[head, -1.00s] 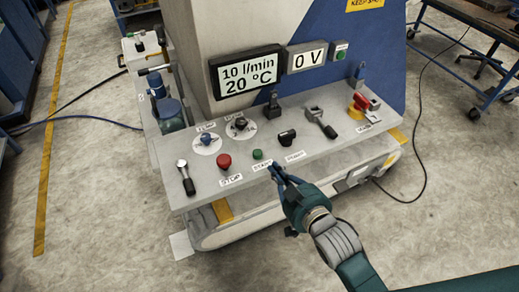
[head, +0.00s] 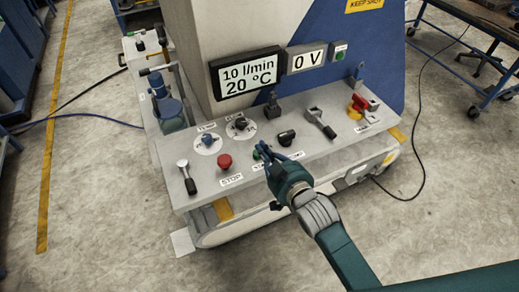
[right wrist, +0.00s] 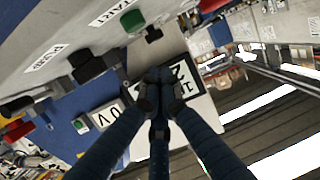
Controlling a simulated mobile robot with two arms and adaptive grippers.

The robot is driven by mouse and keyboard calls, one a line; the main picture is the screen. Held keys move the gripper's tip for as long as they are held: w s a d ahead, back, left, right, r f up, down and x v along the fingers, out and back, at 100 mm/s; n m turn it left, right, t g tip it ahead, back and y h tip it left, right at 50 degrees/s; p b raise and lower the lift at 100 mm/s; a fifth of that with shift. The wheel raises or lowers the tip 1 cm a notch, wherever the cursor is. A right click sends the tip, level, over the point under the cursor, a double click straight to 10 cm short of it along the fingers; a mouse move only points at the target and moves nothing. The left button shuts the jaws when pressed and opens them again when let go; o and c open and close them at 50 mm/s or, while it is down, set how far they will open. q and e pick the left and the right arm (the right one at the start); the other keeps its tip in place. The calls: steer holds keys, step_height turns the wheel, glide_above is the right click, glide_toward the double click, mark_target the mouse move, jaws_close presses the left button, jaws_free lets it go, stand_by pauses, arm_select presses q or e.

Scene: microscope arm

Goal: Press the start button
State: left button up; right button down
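The green start button (head: 257,155) is on the sloped grey control panel (head: 325,155), right of the red stop button (head: 224,161). My right gripper (head: 263,149) is at the start button in the head view, and its fingertips partly hide the button and its label. In the right wrist view the green button (right wrist: 132,20) sits beside its START label, above and left of my right gripper's fingertips (right wrist: 158,78). The fingers are drawn together with nothing between them. I cannot tell whether they touch the button. My left gripper is not in view.
A black switch (head: 286,138), a grey-headed lever (head: 320,122) and a red-and-yellow switch (head: 360,105) stand to the right on the panel. Another lever (head: 187,177) is at the left end. Displays (head: 246,80) reading 10 l/min, 20 °C and 0 V stand behind.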

steer(key=x, duration=0.3)
steer(key=shift+w+f+p, duration=0.15)
steer(key=shift+p, duration=0.15)
step_height(320, 180, down, 3)
steer(key=shift+r, duration=0.2)
steer(key=shift+s+f+p, duration=0.2)
steer(key=shift+f+p, duration=0.1)
steer(key=shift+f, duration=0.25)
